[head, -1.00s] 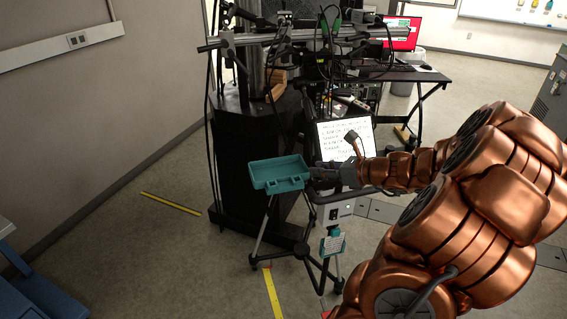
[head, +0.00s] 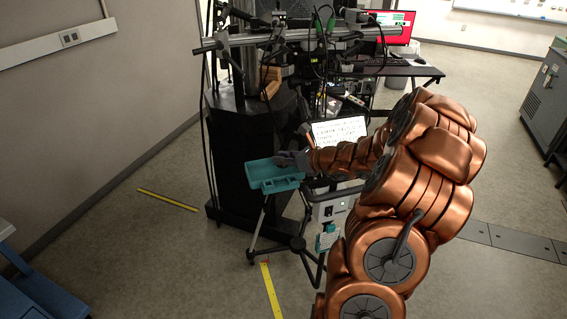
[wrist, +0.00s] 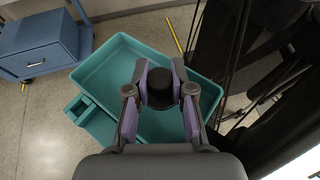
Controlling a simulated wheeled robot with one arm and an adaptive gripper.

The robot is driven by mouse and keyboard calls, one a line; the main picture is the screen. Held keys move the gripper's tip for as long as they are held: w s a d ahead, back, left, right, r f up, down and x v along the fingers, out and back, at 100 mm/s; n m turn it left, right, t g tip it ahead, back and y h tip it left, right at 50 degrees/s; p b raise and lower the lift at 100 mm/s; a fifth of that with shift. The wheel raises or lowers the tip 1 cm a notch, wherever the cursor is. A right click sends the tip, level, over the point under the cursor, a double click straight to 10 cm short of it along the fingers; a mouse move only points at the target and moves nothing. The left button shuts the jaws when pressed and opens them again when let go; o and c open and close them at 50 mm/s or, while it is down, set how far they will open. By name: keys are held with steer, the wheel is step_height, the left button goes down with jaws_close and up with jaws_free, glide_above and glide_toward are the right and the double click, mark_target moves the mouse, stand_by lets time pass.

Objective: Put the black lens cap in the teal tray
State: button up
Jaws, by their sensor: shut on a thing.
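The teal tray (head: 262,172) sits on a tripod stand in the middle of the head view. It also fills the middle of the wrist view (wrist: 105,62), with a large main compartment and smaller ones at its near left. My gripper (wrist: 160,85) is shut on the black lens cap (wrist: 160,88), which shows as a dark round shape between the fingers. In the wrist view the gripper and cap overlap the tray's main compartment; the height above its floor is hard to tell. In the head view my gripper (head: 288,160) is at the tray's right side, and the cap cannot be made out.
A black column rig (head: 262,140) with cables stands right behind the tray. A screen with writing (head: 338,131) is to the right. A blue cabinet (wrist: 40,45) stands at the left in the wrist view. Open floor (head: 160,250) lies left of the stand.

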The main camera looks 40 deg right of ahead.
steer(key=shift+f, duration=1.25)
steer(key=shift+f, duration=0.15)
steer(key=o, duration=0.7)
steer(key=shift+s+d+r, duration=0.1)
steer(key=shift+r, duration=0.1)
